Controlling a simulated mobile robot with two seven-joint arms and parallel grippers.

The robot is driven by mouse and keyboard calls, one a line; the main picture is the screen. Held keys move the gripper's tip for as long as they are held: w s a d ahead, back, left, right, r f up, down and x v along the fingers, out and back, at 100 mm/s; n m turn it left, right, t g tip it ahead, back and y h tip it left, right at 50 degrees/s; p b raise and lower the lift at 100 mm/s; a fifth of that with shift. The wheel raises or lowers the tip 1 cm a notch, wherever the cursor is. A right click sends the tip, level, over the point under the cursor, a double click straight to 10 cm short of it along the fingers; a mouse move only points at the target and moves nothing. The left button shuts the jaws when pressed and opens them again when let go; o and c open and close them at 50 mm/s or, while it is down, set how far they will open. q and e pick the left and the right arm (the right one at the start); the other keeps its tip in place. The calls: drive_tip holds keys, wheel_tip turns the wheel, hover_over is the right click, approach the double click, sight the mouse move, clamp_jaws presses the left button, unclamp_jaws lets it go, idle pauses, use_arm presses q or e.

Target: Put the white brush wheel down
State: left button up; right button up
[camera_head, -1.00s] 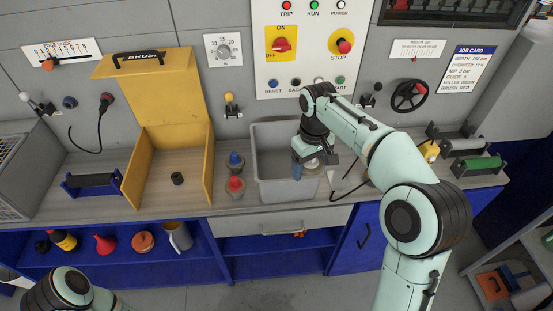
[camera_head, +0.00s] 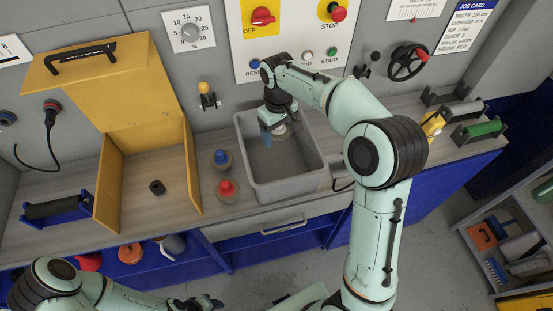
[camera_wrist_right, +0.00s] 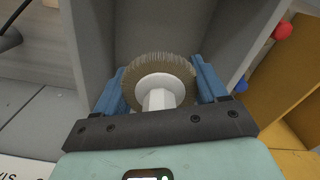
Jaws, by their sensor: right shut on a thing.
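The white brush wheel (camera_wrist_right: 158,68) has a pale hub and a ring of tan bristles. My right gripper (camera_wrist_right: 160,88) is shut on it, with one blue finger on each side. In the head view, the right gripper (camera_head: 273,125) is at the back part of the grey bin (camera_head: 296,187), pointing down into it. A small pale part of the wheel (camera_head: 281,130) shows beside the fingers. Whether the wheel touches the bin floor cannot be told. My left gripper (camera_head: 198,303) is low at the bottom edge, partly visible, away from the bin.
Left of the bin stand a blue-topped part (camera_head: 222,158) and a red-topped part (camera_head: 227,188). A yellow open box (camera_head: 112,190) with a small black ring (camera_head: 157,187) is further left. Rollers (camera_head: 482,129) lie on the right of the bench. The wall panel is behind the bin.

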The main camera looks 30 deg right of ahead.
sight(277, 165)
use_arm(q)
drive_tip(key=shift+s+f+b, duration=0.45)
drive_tip(key=shift+s+f, duration=0.25)
drive_tip(key=shift+f, duration=0.15)
use_arm(e)
wheel_tip(277, 165, down, 13)
drive_tip(key=shift+w+f, duration=0.1)
drive_tip(key=shift+f, duration=0.1)
drive_tip(key=shift+f, duration=0.15)
drive_tip(key=o, duration=1.2)
drive_tip(key=shift+c, duration=0.2)
drive_tip(key=shift+r, duration=0.25)
use_arm(q)
drive_tip(key=shift+w+r+p, duration=0.55)
drive_tip(key=shift+w+r, duration=0.15)
drive_tip(key=shift+r, duration=0.05)
use_arm(e)
wheel_tip(277, 165, up, 12)
drive_tip(key=shift+f, duration=0.1)
